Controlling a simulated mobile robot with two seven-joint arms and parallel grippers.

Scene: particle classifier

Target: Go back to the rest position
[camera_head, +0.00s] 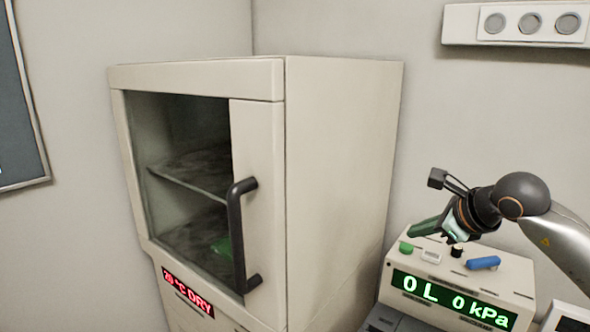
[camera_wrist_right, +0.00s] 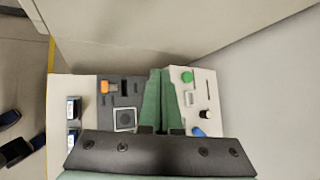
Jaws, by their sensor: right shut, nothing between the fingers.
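My right gripper (camera_head: 416,229) is above the left part of a cream device with a green readout "0 L 0 kPa" (camera_head: 452,298). Its green fingers are shut with nothing between them, and they also show shut in the right wrist view (camera_wrist_right: 159,98). The arm reaches in from the right edge. On the device top are a green button (camera_head: 406,247), a white switch (camera_head: 431,257), a black knob (camera_head: 457,250) and a blue handle (camera_head: 483,263). My left gripper is not in view.
A tall cream cabinet (camera_head: 345,180) with a glass door, dark handle (camera_head: 238,235) and red "20 °C DRY" display (camera_head: 188,292) stands left of the device. Its door looks closed; something green (camera_head: 222,246) is inside. A wall panel (camera_head: 515,23) is at upper right.

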